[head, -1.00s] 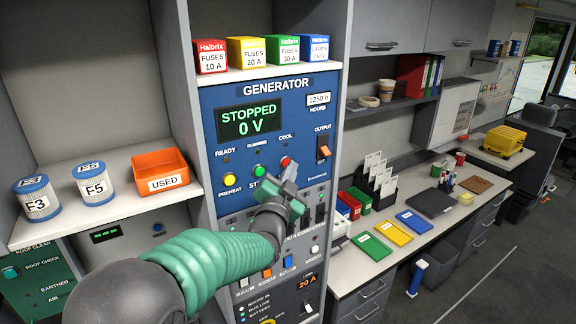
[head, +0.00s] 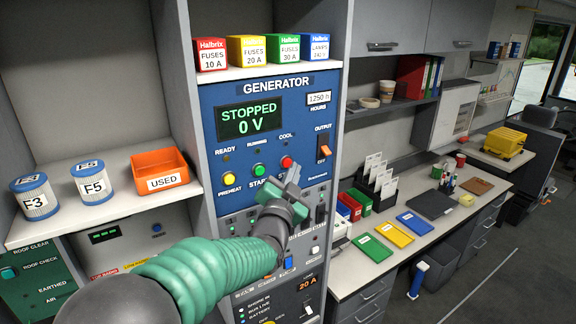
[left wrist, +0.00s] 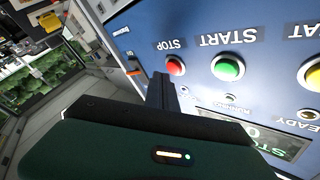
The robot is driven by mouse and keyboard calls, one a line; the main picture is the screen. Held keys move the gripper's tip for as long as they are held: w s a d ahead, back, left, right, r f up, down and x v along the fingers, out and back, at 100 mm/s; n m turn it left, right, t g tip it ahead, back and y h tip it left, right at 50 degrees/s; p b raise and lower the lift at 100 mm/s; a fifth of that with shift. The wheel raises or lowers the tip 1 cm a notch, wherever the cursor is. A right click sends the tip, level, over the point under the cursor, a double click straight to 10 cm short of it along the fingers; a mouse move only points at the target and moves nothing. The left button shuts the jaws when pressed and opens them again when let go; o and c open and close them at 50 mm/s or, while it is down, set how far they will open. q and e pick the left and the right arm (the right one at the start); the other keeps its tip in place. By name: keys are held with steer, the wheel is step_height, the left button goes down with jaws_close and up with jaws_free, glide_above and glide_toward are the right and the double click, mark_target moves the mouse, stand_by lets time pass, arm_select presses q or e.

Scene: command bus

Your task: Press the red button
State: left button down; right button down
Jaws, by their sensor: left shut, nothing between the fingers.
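The red button (head: 287,162) is on the blue generator panel, right of the green start button (head: 259,170) and the yellow preheat button (head: 228,179). In the left wrist view the red button (left wrist: 175,66) sits under the upside-down word STOP, close to my fingertips. My left gripper (head: 293,178) is shut and empty, just below and in front of the red button in the head view. I see a small gap beside the fingers in the wrist view; contact cannot be told. The display (head: 249,119) reads STOPPED, 0 V. My right gripper is not in view.
An output switch (head: 324,149) is right of the red button. Fuse boxes (head: 246,51) stand on the shelf above. An orange USED bin (head: 160,174) and filters (head: 92,182) stand on the left shelf. A desk (head: 375,275) with coloured folders is at right.

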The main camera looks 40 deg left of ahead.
arm_select(q)
steer(key=d, duration=0.1)
steer(key=s+d+b, duration=0.1)
steer(key=d, duration=0.1)
steer(key=s+d, duration=0.1)
steer(key=shift+d+b, duration=0.3)
steer(key=shift+d, duration=0.1)
steer(key=shift+w+a, duration=0.1)
steer(key=shift+a, duration=0.05)
stand_by(0.5)
